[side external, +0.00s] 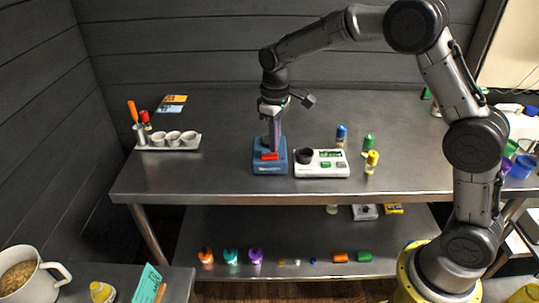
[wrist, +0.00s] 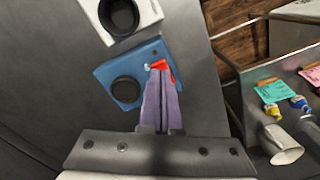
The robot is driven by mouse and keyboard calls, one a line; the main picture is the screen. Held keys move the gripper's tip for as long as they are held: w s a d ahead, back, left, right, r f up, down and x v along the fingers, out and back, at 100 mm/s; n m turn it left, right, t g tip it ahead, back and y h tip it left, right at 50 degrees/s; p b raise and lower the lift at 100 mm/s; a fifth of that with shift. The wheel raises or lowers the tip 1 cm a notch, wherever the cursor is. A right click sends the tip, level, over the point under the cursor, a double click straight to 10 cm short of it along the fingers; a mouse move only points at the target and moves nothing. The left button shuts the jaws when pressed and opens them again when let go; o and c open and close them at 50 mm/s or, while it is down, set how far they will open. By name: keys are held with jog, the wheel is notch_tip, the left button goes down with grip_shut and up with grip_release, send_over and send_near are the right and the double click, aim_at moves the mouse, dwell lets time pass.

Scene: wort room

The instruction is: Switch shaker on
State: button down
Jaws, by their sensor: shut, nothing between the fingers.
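The shaker is a small blue box (side external: 271,169) on the steel table, with a red rocker switch (side external: 269,156) near its front. In the wrist view the blue box (wrist: 143,55) has a round black cup on top, and the red switch (wrist: 168,68) shows at the fingertips. My gripper (side external: 273,149) points down over the shaker with its purple fingers shut and nothing between them. In the wrist view the fingertips (wrist: 158,68) overlap the switch and hide part of it. I cannot tell whether they press it or which way it is tipped.
A white device (side external: 322,170) with a black cup and green display stands close right of the shaker. Blue (side external: 341,135), green (side external: 368,145) and yellow (side external: 371,161) bottles stand further right. A white tray of cups (side external: 168,141) is at left. The table between is clear.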

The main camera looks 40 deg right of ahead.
aim_at(274, 155)
jog(key=shift+f, duration=0.95)
dwell(0.5)
jog(key=shift+r, duration=3.55)
jog(key=shift+r, duration=0.1)
jog(key=s+r+t, duration=0.4)
jog(key=s+r, duration=1)
jog(key=s+f+m, duration=0.1)
jog(key=s+f, duration=0.3)
jog(key=s, duration=0.4)
jog(key=s+d+f+m+t, duration=0.1)
jog(key=s+f, duration=0.3)
jog(key=s, duration=0.4)
jog(key=shift+f+m+t, duration=0.3)
jog(key=shift+m, duration=0.2)
